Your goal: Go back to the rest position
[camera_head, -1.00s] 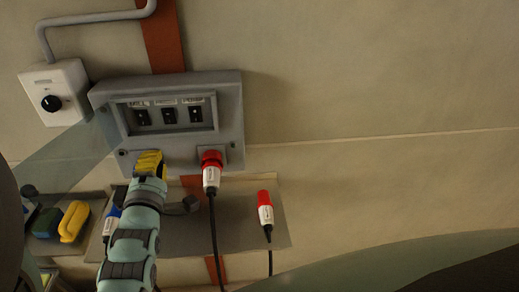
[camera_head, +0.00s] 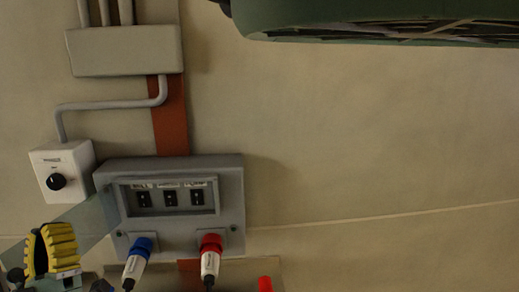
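My gripper (camera_head: 50,250), with yellow ribbed fingers, is at the lower left in the head view. A dark gap shows between its fingers, so it looks open, and I see nothing held in it. It is left of the grey socket box (camera_head: 235,200) and apart from it. A blue plug (camera_head: 142,245) sits at the box's left socket, its white body hanging down and left. A red plug (camera_head: 211,243) sits at the right socket. Most of my arm is below the picture.
A white switch box with a black knob (camera_head: 58,182) is on the wall above my gripper. A clear cover (camera_head: 85,222) swings out left of the socket box. A red plug tip (camera_head: 265,284) shows at the bottom edge. A dark green body (camera_head: 370,18) hangs at the upper right.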

